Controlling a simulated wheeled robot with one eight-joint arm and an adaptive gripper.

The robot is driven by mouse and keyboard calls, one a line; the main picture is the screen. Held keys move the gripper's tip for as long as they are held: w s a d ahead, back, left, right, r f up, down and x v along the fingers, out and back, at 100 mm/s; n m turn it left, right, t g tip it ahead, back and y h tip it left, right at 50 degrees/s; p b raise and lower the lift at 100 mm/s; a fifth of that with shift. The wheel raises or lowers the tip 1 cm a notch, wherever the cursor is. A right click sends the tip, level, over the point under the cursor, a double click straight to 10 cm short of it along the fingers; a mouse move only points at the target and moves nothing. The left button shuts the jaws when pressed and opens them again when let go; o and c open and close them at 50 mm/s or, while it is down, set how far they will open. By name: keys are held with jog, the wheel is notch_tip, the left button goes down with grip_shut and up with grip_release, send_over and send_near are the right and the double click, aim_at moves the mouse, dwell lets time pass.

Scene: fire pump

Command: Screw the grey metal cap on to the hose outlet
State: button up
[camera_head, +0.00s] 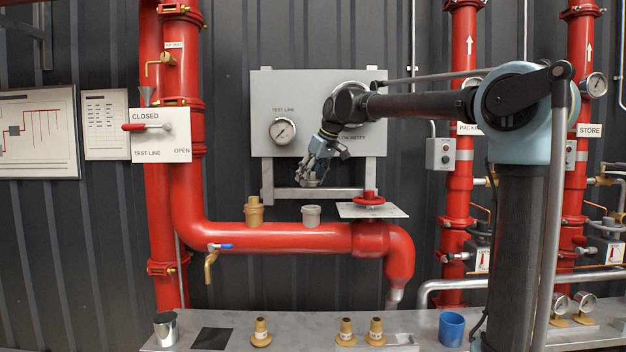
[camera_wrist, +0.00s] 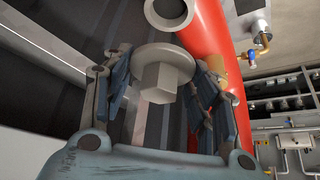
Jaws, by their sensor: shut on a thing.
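The grey metal cap (camera_wrist: 172,64), a round disc with a square lug, sits between the two fingers of my gripper (camera_wrist: 163,72) in the wrist view. My gripper is shut on it. In the head view my gripper (camera_head: 313,178) is above the red horizontal pipe, and the cap is small and hard to make out there. The grey hose outlet (camera_head: 311,215) stands upright on that pipe, below my gripper. Its open round mouth (camera_wrist: 168,10) also shows at the top of the wrist view, apart from the cap.
A brass outlet (camera_head: 254,213) stands left of the grey one. A red handwheel (camera_head: 369,198) over a white plate (camera_head: 355,210) is close on the right. The grey gauge panel (camera_head: 290,90) is behind. Brass fittings, a silver cup (camera_head: 165,328) and a blue cup (camera_head: 451,328) stand on the bench.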

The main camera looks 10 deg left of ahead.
jog(key=shift+w+d+f, duration=0.1)
jog(key=shift+f, duration=3.3)
jog(key=shift+s+d+f, duration=0.1)
jog(key=shift+s+f, duration=0.15)
jog(key=shift+f, duration=0.3)
jog(key=shift+f, duration=0.15)
jog(key=shift+c, duration=0.8)
